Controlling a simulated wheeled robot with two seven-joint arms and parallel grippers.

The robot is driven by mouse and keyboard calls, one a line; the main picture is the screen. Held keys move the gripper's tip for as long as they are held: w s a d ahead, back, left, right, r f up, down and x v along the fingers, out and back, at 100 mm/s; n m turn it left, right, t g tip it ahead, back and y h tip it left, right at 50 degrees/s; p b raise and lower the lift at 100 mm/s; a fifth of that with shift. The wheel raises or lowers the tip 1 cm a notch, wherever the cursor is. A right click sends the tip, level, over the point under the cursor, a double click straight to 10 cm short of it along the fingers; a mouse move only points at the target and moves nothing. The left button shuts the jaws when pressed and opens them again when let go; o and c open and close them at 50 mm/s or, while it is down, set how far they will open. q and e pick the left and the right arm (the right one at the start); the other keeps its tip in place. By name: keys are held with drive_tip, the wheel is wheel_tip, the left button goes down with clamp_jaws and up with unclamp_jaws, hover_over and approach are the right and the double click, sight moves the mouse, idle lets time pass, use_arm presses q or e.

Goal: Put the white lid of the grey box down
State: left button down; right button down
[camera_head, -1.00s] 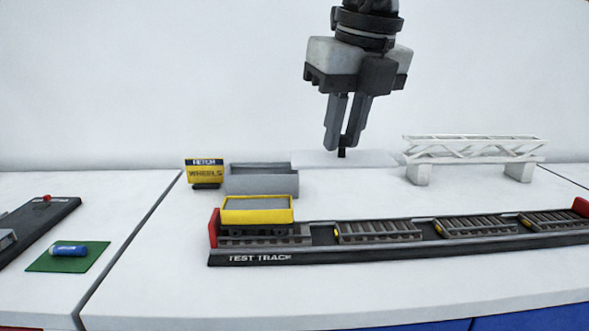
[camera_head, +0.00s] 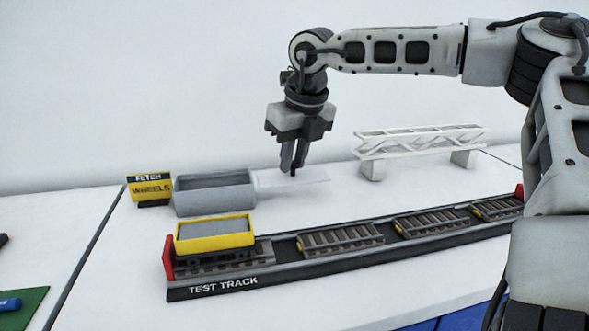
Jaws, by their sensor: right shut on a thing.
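The grey box (camera_head: 214,197) stands open on the white table, behind the yellow wagon. The white lid (camera_head: 272,182) is flat and level just to the right of the box, with its left edge close to the box's right side. My right gripper (camera_head: 293,172) points down over the lid and is shut on its small dark knob. The lid is at table height or very slightly above; white on white, I cannot tell whether it touches. My left gripper is not in view.
A white truss bridge (camera_head: 420,142) stands to the right of the lid. A yellow "FETCH WHEELS" sign (camera_head: 151,189) is left of the box. The test track (camera_head: 240,283) with a yellow wagon (camera_head: 215,234) runs across the front. White table is clear between lid and track.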

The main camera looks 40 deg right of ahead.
sight(296, 162)
drive_tip(key=shift+w+d+f, duration=0.25)
drive_tip(key=shift+d+f, duration=0.05)
drive_tip(key=shift+f, duration=1.65)
drive_tip(key=shift+f, duration=0.25)
drive_tip(key=c, duration=1.3)
unclamp_jaws()
drive_tip(key=shift+r, duration=0.1)
drive_tip(key=shift+r, duration=0.45)
drive_tip(key=v, duration=1.1)
drive_tip(key=shift+s+r, duration=0.1)
drive_tip(key=shift+r, duration=0.1)
